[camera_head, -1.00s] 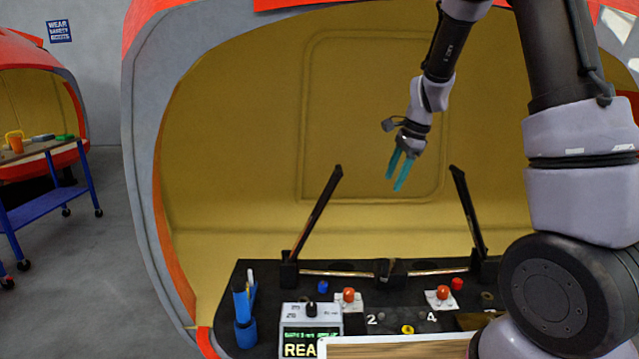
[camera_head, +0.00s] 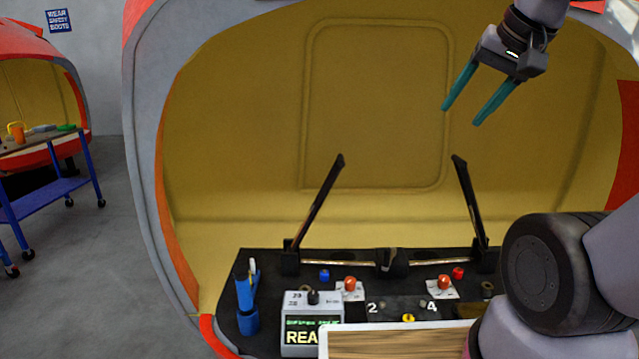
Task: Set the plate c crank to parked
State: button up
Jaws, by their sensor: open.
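My gripper (camera_head: 461,116) is open and empty, its two teal fingers pointing down and left, high above the right side of the black console (camera_head: 262,270). No label naming plate c can be read, so I cannot tell which part is its crank. Two small white plates with orange-red knobs sit on the console: a left plate knob (camera_head: 350,283) and a right plate knob (camera_head: 444,282). Between them a dark panel (camera_head: 392,303) bears the numbers 2 and 4 and a yellow knob (camera_head: 408,318). My gripper touches none of these.
Two dark bars, left (camera_head: 318,205) and right (camera_head: 468,202), rise slanted from the console's rear. A display box (camera_head: 312,322), blue holder (camera_head: 247,318) and wood-topped board (camera_head: 390,342) are in front. My arm hides the console's right end. A blue cart (camera_head: 50,195) stands far left.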

aim_at(389, 253)
jog(key=k+u, duration=0.15)
jog(key=u, duration=0.35)
jog(key=j+z, duration=0.2)
jog(key=z, duration=0.25)
jog(key=j+z, duration=0.15)
jog(key=z, duration=0.35)
jog(key=k+j+z, duration=0.2)
jog(key=j, duration=0.25)
jog(key=j+z, duration=0.15)
jog(key=j, duration=0.25)
jog(key=k+j+z, duration=0.2)
jog(key=j, duration=0.2)
jog(key=k+j, duration=0.1)
jog(key=j, duration=0.5)
jog(key=i+j+u, duration=0.25)
jog(key=i+l, duration=0.05)
jog(key=l, duration=0.05)
